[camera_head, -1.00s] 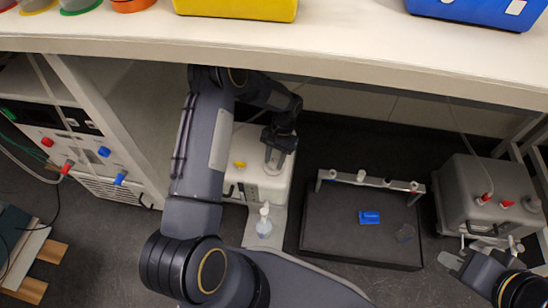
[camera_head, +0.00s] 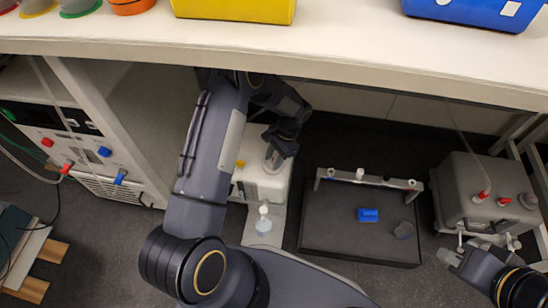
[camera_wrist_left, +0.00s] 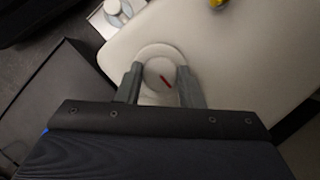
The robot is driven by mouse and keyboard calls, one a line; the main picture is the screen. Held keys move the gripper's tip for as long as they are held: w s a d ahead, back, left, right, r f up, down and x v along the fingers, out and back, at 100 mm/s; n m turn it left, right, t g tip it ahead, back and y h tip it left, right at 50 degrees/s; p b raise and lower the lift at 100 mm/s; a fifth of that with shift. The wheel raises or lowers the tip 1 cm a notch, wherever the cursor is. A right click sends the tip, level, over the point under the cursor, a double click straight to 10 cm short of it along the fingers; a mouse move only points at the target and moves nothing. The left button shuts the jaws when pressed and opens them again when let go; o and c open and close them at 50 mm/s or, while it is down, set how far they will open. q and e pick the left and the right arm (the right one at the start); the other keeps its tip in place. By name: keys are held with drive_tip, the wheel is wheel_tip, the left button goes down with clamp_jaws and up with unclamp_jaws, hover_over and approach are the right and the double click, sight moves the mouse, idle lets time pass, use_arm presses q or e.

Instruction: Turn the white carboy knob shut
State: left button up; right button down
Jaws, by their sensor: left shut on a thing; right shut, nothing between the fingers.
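The white carboy (camera_head: 262,186) stands on the floor under the bench, partly covered by my left arm. Its white round knob with a red mark shows in the left wrist view (camera_wrist_left: 160,75). My left gripper (camera_head: 274,160) reaches down onto the knob; in the left wrist view its two fingers (camera_wrist_left: 160,84) sit on either side of the knob, shut on it. My right gripper (camera_head: 447,258) is shut and empty at the lower right, beside the grey carboy (camera_head: 478,190).
A yellow cap (camera_head: 240,163) sits on the white carboy near my left gripper. A black tray (camera_head: 340,240) holds a blue block (camera_head: 368,215).

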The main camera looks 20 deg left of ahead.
use_arm(q)
drive_tip(key=o, duration=1)
drive_tip(key=shift+w+d+r, duration=0.1)
drive_tip(key=shift+w+r, duration=0.05)
drive_tip(key=shift+r, duration=0.3)
drive_tip(key=p+v, duration=0.2)
drive_tip(key=v, duration=0.2)
drive_tip(key=shift+w+d+r, duration=0.25)
drive_tip(key=shift+w, duration=0.05)
drive_tip(key=w+d+p, duration=0.1)
drive_tip(key=w+d, duration=0.4)
drive_tip(key=w, duration=0.4)
drive_tip(key=shift+w+d+f, duration=0.25)
drive_tip(key=shift+w+d, duration=0.1)
drive_tip(key=shift+d, duration=0.05)
drive_tip(key=shift+s, duration=0.15)
